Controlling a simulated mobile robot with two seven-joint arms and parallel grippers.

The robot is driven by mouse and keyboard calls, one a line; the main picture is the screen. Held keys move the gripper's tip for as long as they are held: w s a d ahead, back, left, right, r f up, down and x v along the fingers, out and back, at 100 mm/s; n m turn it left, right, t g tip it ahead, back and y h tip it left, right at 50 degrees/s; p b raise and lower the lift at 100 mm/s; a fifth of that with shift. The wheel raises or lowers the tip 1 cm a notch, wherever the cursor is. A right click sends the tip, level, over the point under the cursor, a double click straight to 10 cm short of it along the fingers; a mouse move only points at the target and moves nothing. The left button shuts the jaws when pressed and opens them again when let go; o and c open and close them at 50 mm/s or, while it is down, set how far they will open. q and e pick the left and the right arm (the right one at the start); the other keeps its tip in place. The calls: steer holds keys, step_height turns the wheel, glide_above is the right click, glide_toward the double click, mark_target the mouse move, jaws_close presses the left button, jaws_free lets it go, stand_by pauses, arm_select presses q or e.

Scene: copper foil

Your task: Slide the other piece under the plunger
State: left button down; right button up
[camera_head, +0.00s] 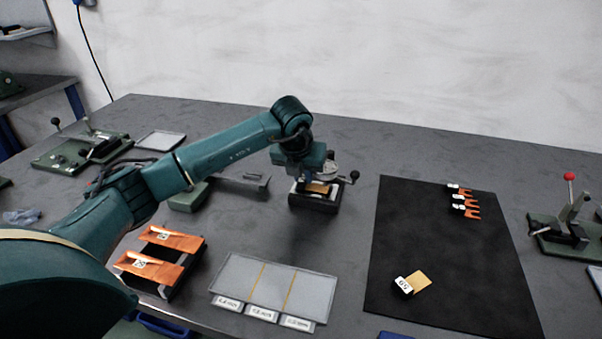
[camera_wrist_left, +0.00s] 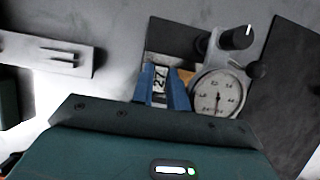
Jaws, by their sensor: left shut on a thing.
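A small gauge stand with a dial and a black knob (camera_head: 354,176) stands at mid-table; its round dial (camera_wrist_left: 217,93) faces me in the left wrist view. A gold piece (camera_head: 318,187) lies on the stand's base, below the gauge. My left gripper (camera_head: 301,178) is at the stand; in the wrist view its blue fingers (camera_wrist_left: 165,88) are shut on this piece's white tag (camera_wrist_left: 160,78), which reads 27. The gold part (camera_wrist_left: 184,76) reaches toward the dial; the plunger tip is hidden. A second gold piece with a white tag (camera_head: 403,285) lies on the black mat (camera_head: 400,225).
Several orange tagged pieces (camera_head: 470,205) lie at the mat's far right. A three-section tray (camera_head: 275,288) lies in front of the stand. A red-knobbed lever fixture (camera_head: 566,230) stands far right. The mat's middle is clear.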

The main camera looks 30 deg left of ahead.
mark_target(307, 186)
arm_select(q)
steer(key=shift+d, duration=0.3)
stand_by(0.4)
steer(key=c, duration=1.7)
jaws_free()
steer(key=shift+d, duration=0.1)
steer(key=shift+w+r, duration=0.1)
steer(key=shift+r, duration=0.05)
steer(key=shift+w+d+r+p, duration=0.1)
steer(key=shift+r+p, duration=0.75)
steer(key=shift+r, duration=0.7)
steer(key=shift+c, duration=0.4)
